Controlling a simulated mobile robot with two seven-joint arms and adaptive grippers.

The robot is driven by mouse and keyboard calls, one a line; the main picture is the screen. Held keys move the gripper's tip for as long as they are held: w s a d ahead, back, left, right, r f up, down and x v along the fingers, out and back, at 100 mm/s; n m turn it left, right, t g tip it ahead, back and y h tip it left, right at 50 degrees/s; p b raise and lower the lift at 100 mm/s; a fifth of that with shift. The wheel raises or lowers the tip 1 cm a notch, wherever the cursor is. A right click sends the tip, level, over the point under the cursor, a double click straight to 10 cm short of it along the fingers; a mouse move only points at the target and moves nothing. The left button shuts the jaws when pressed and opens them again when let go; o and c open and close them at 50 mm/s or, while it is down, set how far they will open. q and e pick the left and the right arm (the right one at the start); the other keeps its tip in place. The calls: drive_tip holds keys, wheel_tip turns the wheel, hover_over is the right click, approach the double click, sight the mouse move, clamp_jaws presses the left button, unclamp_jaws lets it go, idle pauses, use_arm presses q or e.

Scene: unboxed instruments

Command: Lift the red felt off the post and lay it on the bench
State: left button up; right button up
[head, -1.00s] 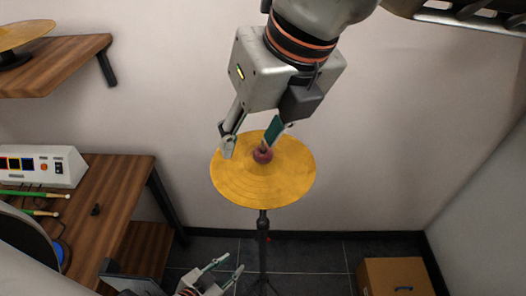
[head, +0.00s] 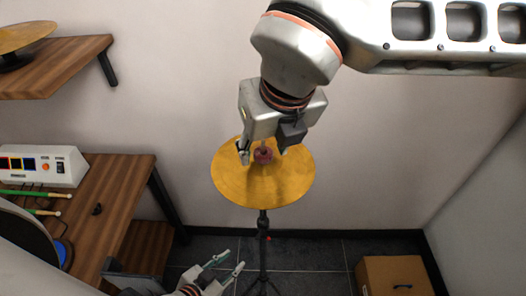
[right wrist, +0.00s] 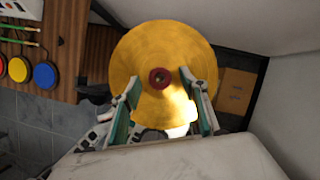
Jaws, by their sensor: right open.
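The red felt (head: 263,155) sits on the post at the centre of the gold cymbal (head: 240,185), which tops a dark stand (head: 263,250). In the right wrist view the felt (right wrist: 160,78) is a red ring around the post, beyond the fingertips. My right gripper (head: 263,154) is open above the cymbal, its fingers to either side of the felt in the head view. In the right wrist view its fingers (right wrist: 162,88) are apart with nothing between them. My left gripper (head: 230,260) is low beside the stand, fingers apart and empty.
The wooden bench (head: 122,185) at left carries a white control box (head: 40,166), green sticks (head: 38,193) and a small black object (head: 97,209). A shelf (head: 60,62) with another cymbal is above. A cardboard box (head: 395,277) sits on the floor at right.

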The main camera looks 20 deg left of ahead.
sight(265, 155)
drive_tip(key=shift+c, duration=0.4)
drive_tip(key=c, duration=0.7)
drive_tip(key=shift+o, duration=0.2)
drive_tip(key=shift+r, duration=0.15)
wheel_tip(265, 155, up, 20)
